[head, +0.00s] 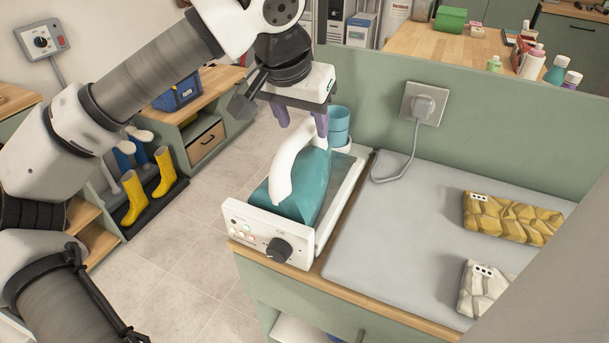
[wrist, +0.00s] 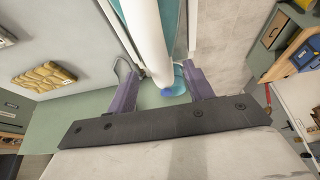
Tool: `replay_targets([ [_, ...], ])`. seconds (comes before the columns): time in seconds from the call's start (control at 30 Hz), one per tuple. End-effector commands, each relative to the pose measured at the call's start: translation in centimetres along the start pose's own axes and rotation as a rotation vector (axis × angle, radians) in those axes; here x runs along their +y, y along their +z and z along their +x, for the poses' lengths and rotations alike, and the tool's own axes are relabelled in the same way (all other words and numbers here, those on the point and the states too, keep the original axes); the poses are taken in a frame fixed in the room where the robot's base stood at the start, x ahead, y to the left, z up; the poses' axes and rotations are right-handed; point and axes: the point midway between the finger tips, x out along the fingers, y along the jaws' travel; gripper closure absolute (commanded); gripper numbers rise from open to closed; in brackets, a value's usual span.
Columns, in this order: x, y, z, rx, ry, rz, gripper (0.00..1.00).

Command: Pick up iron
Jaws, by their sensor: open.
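The iron (head: 301,184) has a teal body and a white curved handle, and rests on a white station (head: 266,240) with a black knob, at the left end of the counter. My gripper (head: 300,120) is open above the far end of the handle. In the wrist view, the iron's white handle (wrist: 149,40) runs between the two purple fingers of my gripper (wrist: 163,92), with a gap at least on the right side. I cannot tell how deep the handle sits between the fingers. Part of the iron's far end is hidden behind the handle and gripper.
A teal cup (head: 338,127) stands just behind the iron. A green partition (head: 480,130) with a plugged socket (head: 424,105) rises behind the grey ironing surface (head: 390,235). Tiled floor lies left.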

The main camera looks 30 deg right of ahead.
Motion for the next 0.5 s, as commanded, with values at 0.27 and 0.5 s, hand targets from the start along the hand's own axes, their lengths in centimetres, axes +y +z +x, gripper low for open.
replay_targets([
  [0.27, 0.1, 0.1, 3.4, -0.002, 0.005, 0.0, 0.48],
  [0.5, 0.1, 0.1, 5.3, 0.0, 0.003, -0.001, 0.48],
])
